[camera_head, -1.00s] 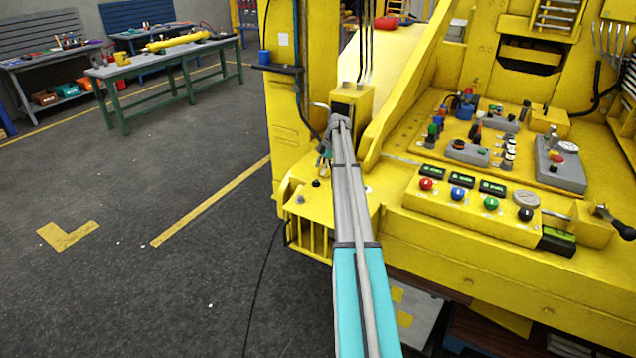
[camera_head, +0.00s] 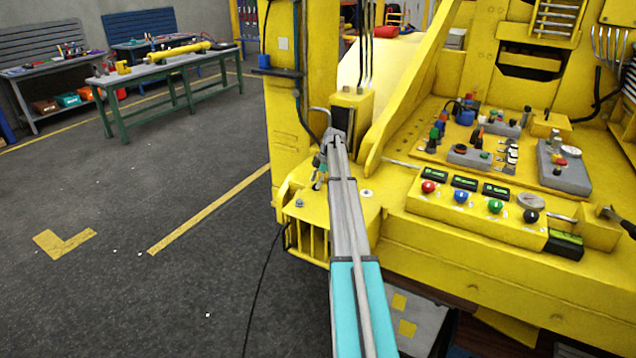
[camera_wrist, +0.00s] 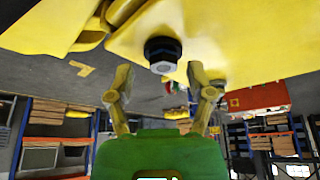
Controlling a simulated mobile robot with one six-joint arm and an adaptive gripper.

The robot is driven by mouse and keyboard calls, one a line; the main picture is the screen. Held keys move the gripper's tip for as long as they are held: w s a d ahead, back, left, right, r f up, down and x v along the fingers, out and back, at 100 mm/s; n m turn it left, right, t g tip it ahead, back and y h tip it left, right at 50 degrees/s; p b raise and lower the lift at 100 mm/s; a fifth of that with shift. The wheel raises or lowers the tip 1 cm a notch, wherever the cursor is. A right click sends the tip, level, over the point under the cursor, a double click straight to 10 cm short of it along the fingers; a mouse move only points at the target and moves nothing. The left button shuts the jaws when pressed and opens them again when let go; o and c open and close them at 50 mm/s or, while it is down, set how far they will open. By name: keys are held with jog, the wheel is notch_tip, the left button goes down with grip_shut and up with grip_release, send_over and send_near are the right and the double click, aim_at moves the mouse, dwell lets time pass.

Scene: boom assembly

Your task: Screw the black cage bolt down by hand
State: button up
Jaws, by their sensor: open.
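The black bolt (camera_wrist: 162,50) shows in the wrist view as a dark ribbed collar with a pale hex end, against yellow metal. My gripper (camera_wrist: 160,78) is open, with one finger on each side of the bolt's line. The bolt appears just beyond the fingertips, and I see no contact. In the head view my gripper (camera_head: 318,180) is small and partly hidden by my arm, over the yellow cage (camera_head: 306,238) at the machine's corner. The black bolt cannot be made out there. A grey bolt (camera_head: 300,203) sits on the cage top to the left.
A yellow post (camera_head: 292,120) stands close behind my gripper. A pale round fitting (camera_head: 367,193) lies right of my arm. The button panel (camera_head: 478,212) is further right. A black cable (camera_head: 262,290) hangs to the floor. Open floor lies to the left.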

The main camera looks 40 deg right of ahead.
grip_shut()
jog(key=shift+w+d, duration=0.2)
jog(key=shift+d, duration=0.2)
jog(key=shift+s+a+r, duration=0.1)
jog(key=shift+s+a, duration=0.05)
jog(key=shift+a, duration=0.2)
jog(key=shift+a, duration=0.15)
jog(key=shift+m, duration=0.5)
